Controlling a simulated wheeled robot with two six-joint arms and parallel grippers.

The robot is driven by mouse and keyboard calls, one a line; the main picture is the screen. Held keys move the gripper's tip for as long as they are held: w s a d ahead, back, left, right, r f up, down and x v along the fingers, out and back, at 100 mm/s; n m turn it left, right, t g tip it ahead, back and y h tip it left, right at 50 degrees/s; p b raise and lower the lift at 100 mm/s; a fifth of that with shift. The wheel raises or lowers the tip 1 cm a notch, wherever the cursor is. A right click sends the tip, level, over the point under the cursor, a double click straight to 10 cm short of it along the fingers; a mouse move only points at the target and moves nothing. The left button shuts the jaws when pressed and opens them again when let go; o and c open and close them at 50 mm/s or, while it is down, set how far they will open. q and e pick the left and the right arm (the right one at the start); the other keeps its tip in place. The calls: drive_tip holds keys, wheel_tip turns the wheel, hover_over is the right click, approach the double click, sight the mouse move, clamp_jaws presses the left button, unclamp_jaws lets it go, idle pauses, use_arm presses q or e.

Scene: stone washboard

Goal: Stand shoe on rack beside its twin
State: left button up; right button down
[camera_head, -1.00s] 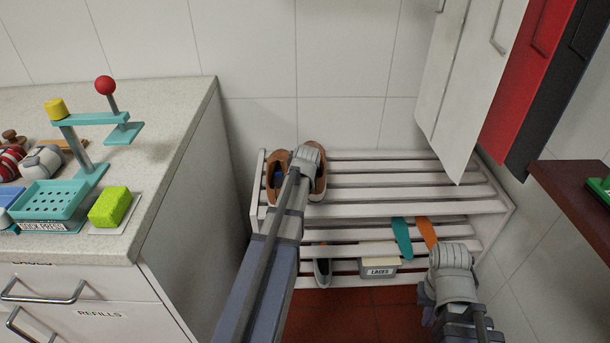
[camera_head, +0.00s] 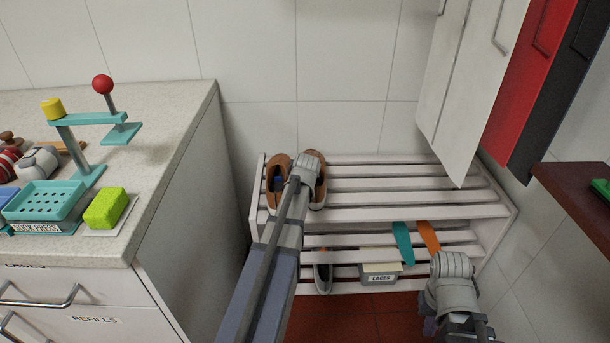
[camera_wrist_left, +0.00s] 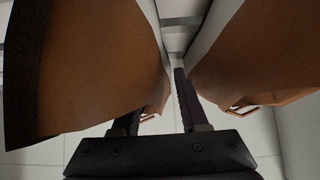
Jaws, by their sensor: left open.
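Two brown shoes stand side by side at the left end of the rack's top shelf, the left shoe (camera_head: 275,190) with a blue patch inside and the right shoe (camera_head: 320,190) partly behind my left arm. My left gripper (camera_head: 308,168) is over the shoes; its fingers are hidden in the head view. In the left wrist view its dark fingers (camera_wrist_left: 157,112) are apart, among the brown sides of the left-hand shoe (camera_wrist_left: 85,70) and right-hand shoe (camera_wrist_left: 260,55). Contact is unclear. My right gripper (camera_head: 450,285) hangs at the lower right, away from the shoes; its jaws are unclear.
The white slatted rack (camera_head: 410,184) has free slats right of the shoes. Its lower shelf holds a dark shoe (camera_head: 322,275), a LACES box (camera_head: 380,275), and teal (camera_head: 403,242) and orange (camera_head: 428,236) pieces. A counter (camera_head: 165,150) stands left; a white door (camera_head: 470,80) hangs above right.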

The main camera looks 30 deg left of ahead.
use_arm(q)
drive_tip(key=shift+s+d+r+p, duration=0.1)
drive_tip(key=shift+s+r+p, duration=0.15)
drive_tip(key=shift+r+p, duration=0.2)
drive_tip(key=p+v, duration=0.7)
drive_tip(key=v, duration=0.4)
drive_tip(key=shift+s+p, duration=0.1)
drive_tip(key=shift+p, duration=0.3)
drive_tip(key=shift+d, duration=0.1)
drive_tip(key=s+d+r+m+g+h+p, duration=0.1)
drive_tip(key=s+d+r+p, duration=0.4)
drive_tip(key=d, duration=0.6)
drive_tip(key=s+d+r+m+g+h+p, duration=0.1)
drive_tip(key=s+d+r+m+g+p, duration=0.3)
drive_tip(key=s+d+p, duration=0.4)
drive_tip(key=s+d+r+m+g+h+p, duration=0.1)
drive_tip(key=s+d+r+m+g+p, duration=0.2)
drive_tip(key=d, duration=1)
drive_tip(key=s+r+m+p, duration=0.2)
drive_tip(key=s+r+p, duration=0.1)
drive_tip(key=s+p, duration=0.1)
drive_tip(key=shift+d+h+p, duration=0.3)
drive_tip(key=shift+p, duration=0.35)
